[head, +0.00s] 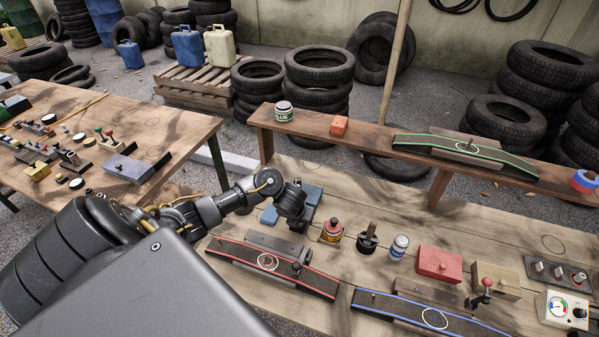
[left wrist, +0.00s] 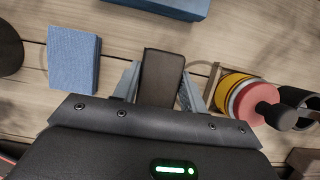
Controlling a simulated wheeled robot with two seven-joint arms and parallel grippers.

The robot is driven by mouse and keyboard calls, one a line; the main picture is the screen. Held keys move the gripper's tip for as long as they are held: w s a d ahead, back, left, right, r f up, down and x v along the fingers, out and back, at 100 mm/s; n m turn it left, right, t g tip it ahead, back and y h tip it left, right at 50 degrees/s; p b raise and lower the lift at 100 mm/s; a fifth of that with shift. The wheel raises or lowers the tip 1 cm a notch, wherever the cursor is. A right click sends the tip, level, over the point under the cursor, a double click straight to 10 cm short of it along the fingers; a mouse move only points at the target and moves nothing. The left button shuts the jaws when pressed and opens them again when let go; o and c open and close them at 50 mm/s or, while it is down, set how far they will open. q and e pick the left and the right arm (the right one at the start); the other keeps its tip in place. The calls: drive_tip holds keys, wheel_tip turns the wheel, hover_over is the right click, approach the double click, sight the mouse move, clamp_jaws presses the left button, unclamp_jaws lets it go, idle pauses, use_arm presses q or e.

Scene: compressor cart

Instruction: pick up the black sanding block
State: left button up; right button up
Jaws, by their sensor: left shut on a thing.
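The black sanding block (left wrist: 162,76) stands out between the two fingers of my left gripper (left wrist: 161,88) in the left wrist view. The fingers press on it from both sides, and its lower end is hidden by the gripper body. In the head view my left gripper (head: 297,222) points down at the left part of the wooden bench (head: 343,203), and the block cannot be made out there. Whether the block still touches the bench is hard to tell. My right gripper is not in view.
Blue blocks (head: 313,193) (head: 269,214) lie close around the gripper. A raised wooden shelf (head: 370,139) runs behind.

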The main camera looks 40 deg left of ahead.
use_arm(q)
wheel_tip(320, 180, up, 3)
drive_tip(key=shift+a+r+p, duration=0.1)
drive_tip(key=shift+p, duration=0.3)
drive_tip(key=s+a+r+p, duration=0.1)
drive_tip(key=s+a+r, duration=0.1)
drive_tip(key=s+r, duration=0.2)
drive_tip(key=s+a+r+p, duration=0.1)
drive_tip(key=s+r, duration=0.4)
drive_tip(key=s, duration=0.4)
drive_tip(key=shift+s+a, duration=0.25)
drive_tip(key=shift+a, duration=0.1)
